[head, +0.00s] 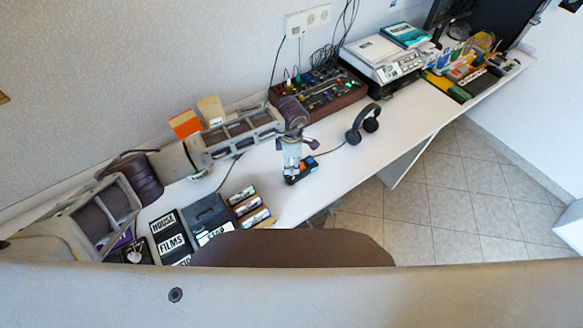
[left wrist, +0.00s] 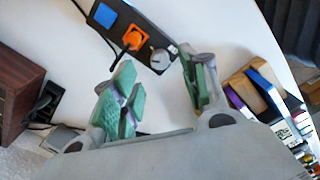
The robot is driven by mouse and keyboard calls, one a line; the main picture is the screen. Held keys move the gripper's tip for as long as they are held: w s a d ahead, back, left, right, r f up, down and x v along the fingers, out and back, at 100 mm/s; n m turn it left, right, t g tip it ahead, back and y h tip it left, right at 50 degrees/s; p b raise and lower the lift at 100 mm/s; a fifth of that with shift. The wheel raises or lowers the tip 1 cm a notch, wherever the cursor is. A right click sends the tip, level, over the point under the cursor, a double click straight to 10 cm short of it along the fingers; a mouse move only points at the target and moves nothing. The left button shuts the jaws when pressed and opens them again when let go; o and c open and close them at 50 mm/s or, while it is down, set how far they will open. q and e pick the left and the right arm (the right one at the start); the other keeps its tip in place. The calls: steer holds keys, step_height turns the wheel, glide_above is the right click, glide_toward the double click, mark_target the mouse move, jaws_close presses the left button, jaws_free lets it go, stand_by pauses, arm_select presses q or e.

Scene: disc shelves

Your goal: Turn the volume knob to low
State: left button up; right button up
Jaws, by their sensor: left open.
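A small black control box (head: 302,174) lies on the white desk near its front edge. In the left wrist view the box (left wrist: 117,12) carries a blue square part (left wrist: 104,15), an orange part (left wrist: 136,38) and a round grey knob (left wrist: 159,59) at its near end. I cannot read the knob's markings or setting. My left gripper (head: 291,166) is over the box, pointing down. In the left wrist view its green-padded fingers (left wrist: 156,64) are open and apart, with the knob showing between and beyond them. I see no contact. My right gripper is not in view.
Black headphones (head: 363,124) lie right of the box, and a mixer (head: 325,92) stands behind. Several cassette-like cases (head: 249,206) lie left of the box, with a black case (head: 208,214) beside them. The desk (head: 400,125) is bare right of the headphones.

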mark_target(292, 170)
arm_select(q)
steer(key=shift+f, duration=2.3)
jaws_close()
